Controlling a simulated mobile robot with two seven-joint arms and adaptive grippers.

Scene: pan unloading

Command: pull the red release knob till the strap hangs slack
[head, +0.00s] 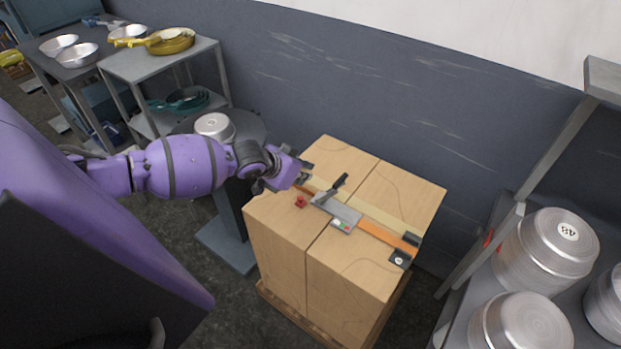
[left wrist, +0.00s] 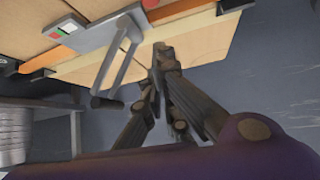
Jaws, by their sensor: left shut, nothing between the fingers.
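The red release knob (head: 300,202) sits on top of the cartons, left of the grey buckle (head: 338,210) in the head view. A bit of red at the top edge of the left wrist view (left wrist: 150,4) looks like the same knob. The buckle has a raised black-gripped lever (head: 342,183) and a small red, white and green marking. The orange strap (head: 385,236) lies flat across the cartons. My left gripper (head: 303,179) is shut and empty at the cartons' left side, beyond the knob. In the left wrist view its fingers (left wrist: 160,50) are beside the lever, apart from the knob.
Two tall cartons (head: 365,262) stand on a pallet, with black corner guards (head: 400,258). A grey wall stands close behind. Metal pans (head: 545,248) fill a rack at right. Tables with pans (head: 172,42) are at back left. A round stand with a pan (head: 215,126) is beyond my arm.

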